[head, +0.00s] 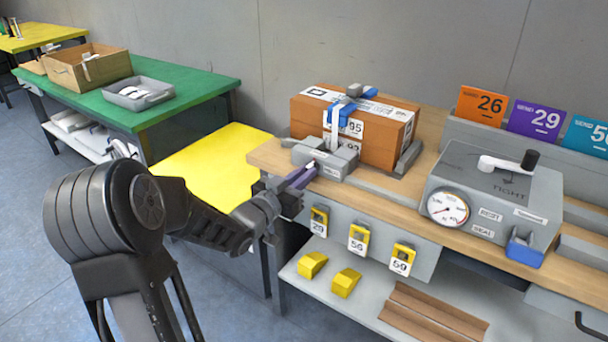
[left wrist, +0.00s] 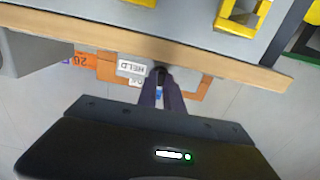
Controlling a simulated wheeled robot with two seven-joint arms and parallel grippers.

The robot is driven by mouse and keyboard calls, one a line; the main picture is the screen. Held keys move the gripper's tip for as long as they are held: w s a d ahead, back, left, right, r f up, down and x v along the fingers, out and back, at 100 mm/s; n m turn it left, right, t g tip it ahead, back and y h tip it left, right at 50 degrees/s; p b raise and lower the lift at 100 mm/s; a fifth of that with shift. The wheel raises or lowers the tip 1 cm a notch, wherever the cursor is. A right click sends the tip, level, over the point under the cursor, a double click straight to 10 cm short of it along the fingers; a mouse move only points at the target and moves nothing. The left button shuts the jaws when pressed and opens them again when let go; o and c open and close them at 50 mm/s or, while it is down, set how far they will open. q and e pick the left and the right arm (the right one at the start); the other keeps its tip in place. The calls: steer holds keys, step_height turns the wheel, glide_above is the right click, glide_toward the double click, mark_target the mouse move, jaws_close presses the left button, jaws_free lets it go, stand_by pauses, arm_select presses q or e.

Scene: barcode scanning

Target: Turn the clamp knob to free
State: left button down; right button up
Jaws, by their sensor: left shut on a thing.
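A brown cardboard box (head: 355,140) with white labels sits on the wooden bench, with a blue and grey strap tool (head: 348,108) on top. A grey clamp block (head: 338,165) stands at its near side. A label on the block, upside down in the left wrist view, reads HELD (left wrist: 131,68). My left gripper (head: 303,176) reaches the front of this block. Its purple fingers (left wrist: 163,92) are shut on the small dark clamp knob (left wrist: 159,73), which the fingers mostly hide; its exact angle cannot be told. My right gripper is out of view.
A grey machine (head: 490,195) with a gauge, a crank and the word TIGHT stands to the right on the bench. Yellow numbered tags (head: 358,240) hang along the bench front. A green table (head: 170,105) and yellow surface (head: 215,165) lie to the left.

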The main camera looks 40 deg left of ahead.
arm_select(q)
steer(key=shift+f, duration=0.1)
steer(key=c, duration=1.8)
jaws_free()
steer(key=shift+o, duration=0.2)
steer(key=s, duration=0.8)
steer(key=shift+w+d, duration=0.1)
